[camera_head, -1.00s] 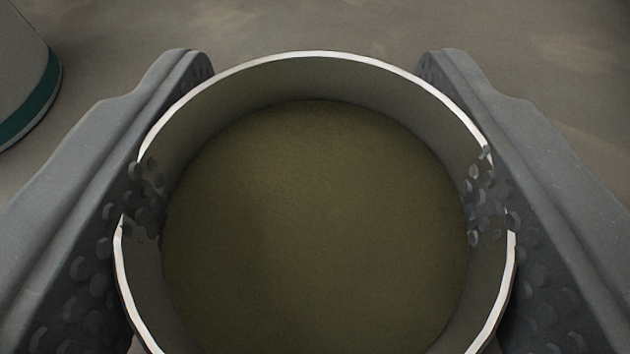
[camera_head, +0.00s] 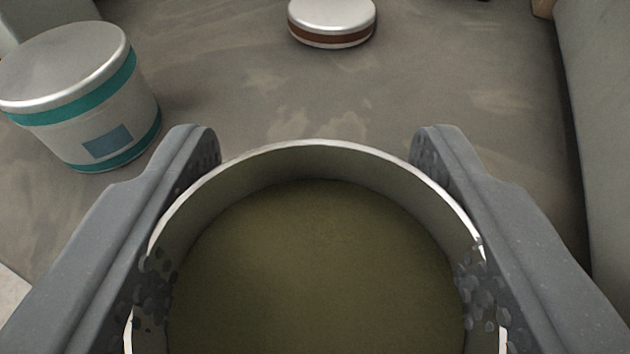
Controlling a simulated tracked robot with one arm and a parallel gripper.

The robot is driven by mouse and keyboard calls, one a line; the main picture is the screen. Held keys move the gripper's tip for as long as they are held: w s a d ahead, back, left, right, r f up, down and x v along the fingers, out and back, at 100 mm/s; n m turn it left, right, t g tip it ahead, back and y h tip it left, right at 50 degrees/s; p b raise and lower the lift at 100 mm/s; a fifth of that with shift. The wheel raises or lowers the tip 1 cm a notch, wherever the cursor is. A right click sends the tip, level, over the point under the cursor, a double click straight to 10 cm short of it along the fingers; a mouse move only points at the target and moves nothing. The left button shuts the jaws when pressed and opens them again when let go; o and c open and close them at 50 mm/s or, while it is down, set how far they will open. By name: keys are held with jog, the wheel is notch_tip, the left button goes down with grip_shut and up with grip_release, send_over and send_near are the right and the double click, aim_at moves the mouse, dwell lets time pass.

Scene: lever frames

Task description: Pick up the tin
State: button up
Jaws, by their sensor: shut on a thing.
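The tin (camera_head: 315,265) is a round, open-topped container with a pale metal rim and a dull olive inside. It fills the lower middle of the view, and its near side is cut off by the bottom edge. My gripper (camera_head: 315,150) is shut on the tin, with one grey finger against its left side and one against its right. The dimpled finger pads show through the tin's wall on both sides. The tin's underside is hidden, so I cannot tell its height above the surface.
A white canister with teal bands and a silver lid (camera_head: 82,95) stands at the left. A low silver tin with a brown band (camera_head: 332,22) is at the top middle. A grey wall or block (camera_head: 600,140) runs along the right edge. The brownish surface between them is clear.

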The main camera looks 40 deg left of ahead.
jog(key=s+a+f+p+v, duration=0.1)
jog(key=f+p+v, duration=0.1)
jog(key=v, duration=0.9)
jog(key=w+d+r+m+t+h+p, duration=0.2)
jog(key=w+d+r+m+t+h, duration=0.1)
jog(key=w+d+m+h, duration=0.4)
jog(key=d+r+m+h+p, duration=0.2)
jog(key=d+r+m+h, duration=0.2)
jog(key=r, duration=0.5)
jog(key=shift+d+r+h, duration=0.15)
jog(key=shift+d+h, duration=0.7)
jog(key=shift+h, duration=0.35)
jog(key=shift+a, duration=0.1)
